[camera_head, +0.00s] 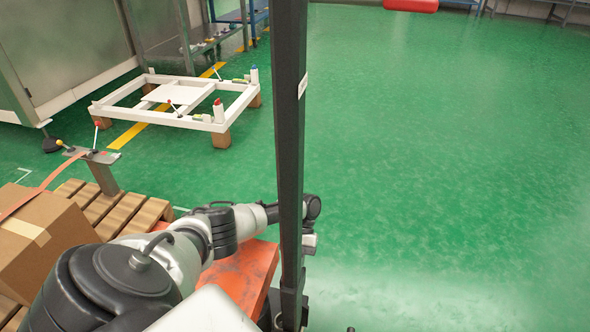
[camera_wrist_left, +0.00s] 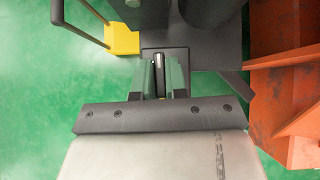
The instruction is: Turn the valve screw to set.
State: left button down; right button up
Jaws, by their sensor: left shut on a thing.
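My left gripper (camera_wrist_left: 161,78) is at the upper middle of the left wrist view, its two fingers close together on a small, narrow dark part with a light edge, which I take to be the valve screw (camera_wrist_left: 161,60). Most of this part is hidden between the fingers, so its turn position cannot be read. It sits at a dark housing (camera_wrist_left: 205,52). In the head view my left arm reaches in from the left to behind a black post (camera_head: 290,130), and the fingertips are not visible there. My right gripper is in neither view.
An orange metal frame (camera_wrist_left: 285,100) stands close on the right in the wrist view. A yellow block (camera_wrist_left: 121,38) with a dark bar is at upper left. In the head view a cardboard box (camera_head: 45,245) lies on a wooden pallet (camera_head: 125,215). Green floor is clear at right.

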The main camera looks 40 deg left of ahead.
pick_arm(q)
jog(key=shift+m+y, duration=0.3)
jog(key=shift+m, duration=0.1)
jog(key=c, duration=1.2)
grip_release()
jog(key=shift+o, duration=0.2)
jog(key=v, duration=1)
jog(key=shift+w, duration=0.3)
jog(key=shift+a+r, duration=0.1)
jog(key=shift+r, duration=0.1)
